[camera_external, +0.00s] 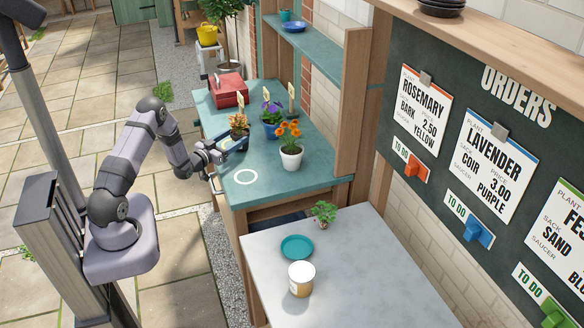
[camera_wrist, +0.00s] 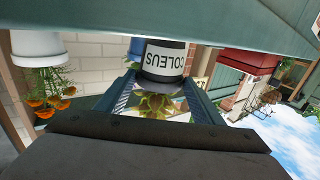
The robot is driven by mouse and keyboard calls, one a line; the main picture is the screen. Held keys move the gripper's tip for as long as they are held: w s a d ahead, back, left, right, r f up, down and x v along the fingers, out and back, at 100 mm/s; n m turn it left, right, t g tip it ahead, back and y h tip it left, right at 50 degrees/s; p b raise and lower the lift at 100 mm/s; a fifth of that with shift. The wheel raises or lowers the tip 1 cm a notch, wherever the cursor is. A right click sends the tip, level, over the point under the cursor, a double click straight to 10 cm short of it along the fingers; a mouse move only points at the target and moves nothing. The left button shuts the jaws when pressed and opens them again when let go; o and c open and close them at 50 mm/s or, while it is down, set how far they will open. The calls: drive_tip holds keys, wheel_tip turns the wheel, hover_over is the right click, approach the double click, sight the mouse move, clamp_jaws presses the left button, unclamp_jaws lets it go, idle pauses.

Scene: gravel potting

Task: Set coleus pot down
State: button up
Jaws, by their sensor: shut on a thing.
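The coleus pot is dark with a white label reading COLEUS (camera_wrist: 165,62) in the wrist view, where everything appears upside down. Its reddish-yellow leaves (camera_external: 239,122) show above my gripper in the external view. My gripper (camera_external: 234,143) reaches over the left edge of the teal bench (camera_external: 262,190) and is shut on the pot, with a finger on each side of it in the wrist view. The pot looks upright. Its base is close to the bench top, but I cannot tell whether it touches. A white ring (camera_external: 244,177) is marked on the bench, nearer the camera than the pot.
A white pot with orange flowers (camera_external: 291,158) and a blue pot with purple flowers (camera_external: 270,129) stand right of my gripper. A red box (camera_external: 228,91) is behind. The ring is clear. A grey table (camera_external: 370,275) holds a teal saucer (camera_external: 297,247).

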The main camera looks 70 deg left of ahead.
drive_tip(key=shift+f, duration=0.1)
drive_tip(key=o, duration=1.8)
drive_tip(key=shift+o, duration=0.2)
drive_tip(key=b+v, duration=0.3)
drive_tip(key=v, duration=0.8)
drive_tip(key=shift+o, duration=0.6)
drive_tip(key=shift+s+d, duration=0.25)
drive_tip(key=shift+s, duration=0.2)
